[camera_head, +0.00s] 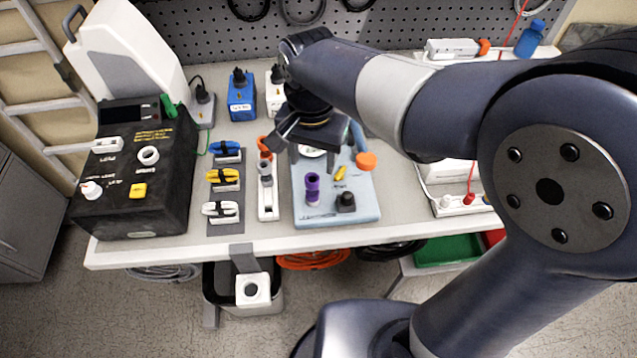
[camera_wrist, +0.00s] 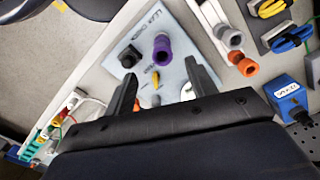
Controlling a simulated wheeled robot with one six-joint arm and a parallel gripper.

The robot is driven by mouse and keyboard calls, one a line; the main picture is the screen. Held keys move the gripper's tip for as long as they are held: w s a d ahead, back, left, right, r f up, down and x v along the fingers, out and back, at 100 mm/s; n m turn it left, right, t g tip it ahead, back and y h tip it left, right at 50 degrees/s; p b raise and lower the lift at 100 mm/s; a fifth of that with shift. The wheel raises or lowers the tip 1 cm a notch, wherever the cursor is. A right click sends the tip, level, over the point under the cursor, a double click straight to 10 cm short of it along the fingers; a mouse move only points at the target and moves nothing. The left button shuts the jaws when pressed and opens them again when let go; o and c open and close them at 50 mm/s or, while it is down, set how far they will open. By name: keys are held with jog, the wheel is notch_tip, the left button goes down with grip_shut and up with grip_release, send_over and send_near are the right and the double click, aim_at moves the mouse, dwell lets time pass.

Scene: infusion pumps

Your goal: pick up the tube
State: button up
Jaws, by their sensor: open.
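My gripper (camera_head: 312,150) is open and empty above the back part of a light blue board (camera_head: 338,213) on the bench. Its two fingers also show apart in the wrist view (camera_wrist: 160,72). A purple tube-like piece (camera_head: 312,188) with a greyish end stands on the board, in front of the fingers; it also shows in the wrist view (camera_wrist: 161,47). A grey tubular piece (camera_head: 265,170) sits on a white strip left of the board, with an orange piece (camera_head: 264,146) behind it. I cannot tell which of these is the tube.
A black knob (camera_head: 345,202), a yellow toggle (camera_head: 340,173) and an orange cap (camera_head: 366,160) are on the board. A black box (camera_head: 135,180) stands at left, cable holders (camera_head: 222,180) beside it. Blue (camera_head: 240,98) and white boxes stand behind.

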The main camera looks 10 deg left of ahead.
aim_at(312, 188)
jog(key=shift+s+a+m, duration=0.15)
jog(key=shift+a+m, duration=0.15)
jog(key=shift+m, duration=0.2)
notch_tip(312, 188, down, 5)
jog(key=shift+f, duration=0.1)
jog(key=shift+w+d+f+p, duration=0.15)
jog(key=shift+f+p, duration=0.15)
jog(key=shift+f, duration=1.05)
jog(key=shift+w+f+p, duration=0.15)
jog(key=shift+f+p, duration=0.15)
jog(key=shift+f, duration=1.05)
jog(key=c, duration=1)
